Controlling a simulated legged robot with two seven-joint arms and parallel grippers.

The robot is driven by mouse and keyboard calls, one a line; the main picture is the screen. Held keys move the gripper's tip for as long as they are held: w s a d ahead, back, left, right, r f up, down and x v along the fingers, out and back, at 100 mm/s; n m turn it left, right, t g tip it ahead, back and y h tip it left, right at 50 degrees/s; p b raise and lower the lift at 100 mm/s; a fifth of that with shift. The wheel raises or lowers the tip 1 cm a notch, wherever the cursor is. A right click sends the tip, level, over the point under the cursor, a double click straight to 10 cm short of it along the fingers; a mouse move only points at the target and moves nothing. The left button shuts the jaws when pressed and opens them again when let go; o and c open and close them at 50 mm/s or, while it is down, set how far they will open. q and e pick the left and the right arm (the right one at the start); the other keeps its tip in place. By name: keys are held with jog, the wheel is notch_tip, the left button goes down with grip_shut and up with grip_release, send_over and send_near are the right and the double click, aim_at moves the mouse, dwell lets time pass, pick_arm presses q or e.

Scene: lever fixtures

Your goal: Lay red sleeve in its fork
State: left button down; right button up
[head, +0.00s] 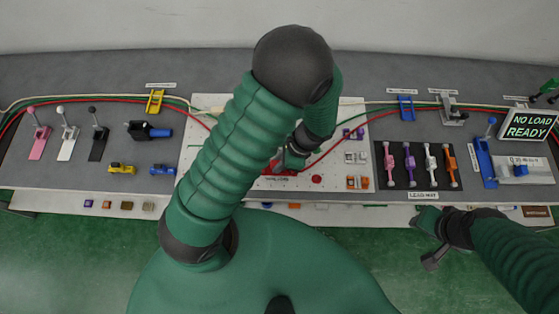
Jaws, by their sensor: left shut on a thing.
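My left arm crosses the middle of the head view. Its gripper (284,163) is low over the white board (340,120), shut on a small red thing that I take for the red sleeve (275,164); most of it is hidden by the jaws. Red also shows just under the gripper at the board's front, and I cannot tell whether this is the sleeve's fork. A red cable (340,143) runs from beside the gripper up to the right. My right gripper (428,240) is open and empty in front of the bench's right part.
A yellow fork-like holder (155,101) and a blue one (406,108) stand at the back. A round red button (316,179) is right of my left gripper. Levers stand at left; coloured links lie on a dark mat (420,185) at right. A sign (529,125) reads "NO LOAD READY".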

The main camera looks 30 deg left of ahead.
pick_arm(q)
jog(key=shift+f, duration=0.45)
jog(key=c, duration=0.7)
grip_release()
jog(key=shift+c, duration=0.2)
notch_tip(320, 180, up, 7)
jog(key=p, duration=0.7)
jog(key=shift+r, duration=0.1)
